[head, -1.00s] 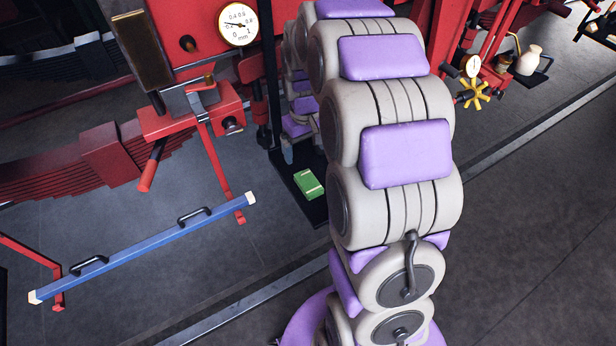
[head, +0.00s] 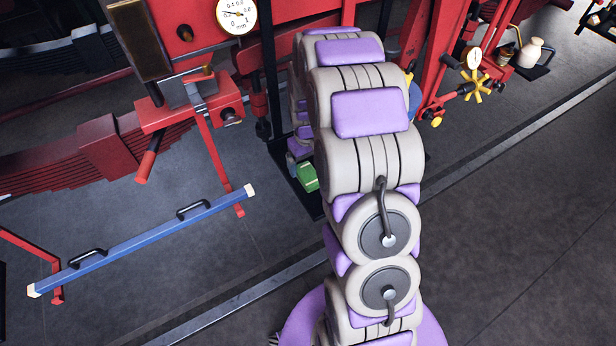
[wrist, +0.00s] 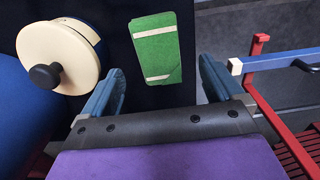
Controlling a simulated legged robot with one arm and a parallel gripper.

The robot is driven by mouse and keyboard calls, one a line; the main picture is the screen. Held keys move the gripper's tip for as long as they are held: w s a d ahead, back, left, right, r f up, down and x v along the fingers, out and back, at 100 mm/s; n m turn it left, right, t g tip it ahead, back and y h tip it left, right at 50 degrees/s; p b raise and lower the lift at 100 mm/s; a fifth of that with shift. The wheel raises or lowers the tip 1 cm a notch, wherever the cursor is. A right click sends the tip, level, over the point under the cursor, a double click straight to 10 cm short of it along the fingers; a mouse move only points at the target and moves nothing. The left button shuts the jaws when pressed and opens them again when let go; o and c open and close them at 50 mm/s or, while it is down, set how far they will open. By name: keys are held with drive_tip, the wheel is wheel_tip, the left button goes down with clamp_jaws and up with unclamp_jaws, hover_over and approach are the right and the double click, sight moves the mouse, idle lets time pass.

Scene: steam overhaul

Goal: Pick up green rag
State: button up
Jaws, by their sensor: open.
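The green rag (wrist: 156,50), a folded block with pale stripes, lies on a dark flat base in the wrist view. In the head view the rag (head: 307,176) shows partly, just left of my arm. My gripper (wrist: 150,80) is open and empty. The rag lies ahead of and between its two blue-grey fingers in the picture, and I cannot tell the height between them.
A cream-faced wheel with a black knob (wrist: 60,58) stands close left of my gripper. A blue bar with black handles (head: 140,238) rests on red stands at left. A red clamp (head: 190,108) stands behind it. Open grey floor lies at right.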

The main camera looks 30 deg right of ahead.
sight(308, 174)
drive_tip(key=shift+f+b, duration=0.6)
drive_tip(key=shift+f, duration=2.1)
drive_tip(key=shift+r, duration=0.1)
drive_tip(key=shift+c, duration=0.2)
drive_tip(key=c, duration=1)
drive_tip(key=shift+r, duration=0.15)
drive_tip(key=shift+d+r, duration=0.1)
drive_tip(key=shift+r, duration=0.5)
wheel_tip(308, 174, up, 2)
drive_tip(key=shift+r+p, duration=0.1)
drive_tip(key=shift+p, duration=0.4)
drive_tip(key=s, duration=0.5)
drive_tip(key=s+r+p, duration=0.1)
drive_tip(key=s, duration=0.4)
drive_tip(key=s+a, duration=0.1)
drive_tip(key=s, duration=0.5)
drive_tip(key=shift+r+p, duration=0.15)
drive_tip(key=shift+p, duration=0.2)
